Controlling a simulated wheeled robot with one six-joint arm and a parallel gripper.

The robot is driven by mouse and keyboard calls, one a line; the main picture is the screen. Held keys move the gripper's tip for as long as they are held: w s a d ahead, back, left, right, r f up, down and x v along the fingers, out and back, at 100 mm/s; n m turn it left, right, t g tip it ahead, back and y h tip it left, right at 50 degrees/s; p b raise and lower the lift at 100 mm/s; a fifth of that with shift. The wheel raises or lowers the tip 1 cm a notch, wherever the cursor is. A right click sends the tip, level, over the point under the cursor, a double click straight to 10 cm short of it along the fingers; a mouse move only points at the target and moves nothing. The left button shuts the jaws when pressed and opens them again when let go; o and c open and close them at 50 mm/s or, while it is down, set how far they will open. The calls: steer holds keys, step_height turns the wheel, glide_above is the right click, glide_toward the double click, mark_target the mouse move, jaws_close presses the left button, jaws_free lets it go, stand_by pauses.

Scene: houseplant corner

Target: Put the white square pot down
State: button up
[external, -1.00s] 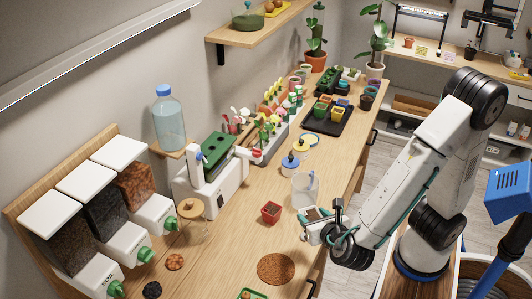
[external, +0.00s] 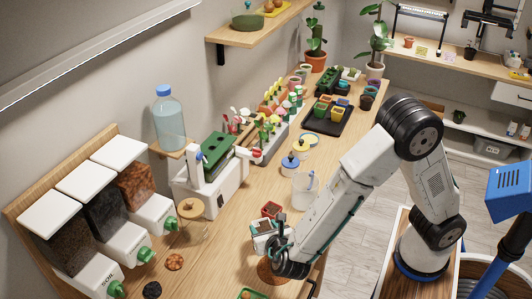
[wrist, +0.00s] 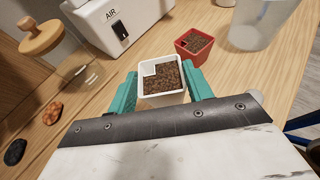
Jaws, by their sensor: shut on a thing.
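The white square pot (wrist: 161,98), filled with brown soil, is held between the teal fingers of my gripper (wrist: 162,92) in the wrist view. In the external view my gripper (external: 272,236) is over the front part of the wooden bench, with the white pot (external: 262,228) at its tip. The pot looks upright. I cannot tell whether its base touches the bench. The round cork mat (external: 266,270) is partly hidden by my gripper.
A red square pot (external: 271,209) with soil stands close behind the white pot. A clear beaker (external: 303,191) stands farther back. A glass jar with a wooden lid (wrist: 42,37) and small stones (wrist: 52,113) are to the left. Open bench (external: 215,262) lies left of my gripper.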

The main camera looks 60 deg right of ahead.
steer(key=shift+w+a+f, duration=0.1)
steer(key=shift+w+a, duration=0.1)
steer(key=shift+w, duration=0.8)
steer(key=shift+w+f, duration=0.1)
steer(key=shift+f, duration=1.65)
steer(key=shift+f, duration=0.1)
steer(key=o, duration=1)
steer(key=shift+a, duration=0.1)
steer(key=v, duration=1.2)
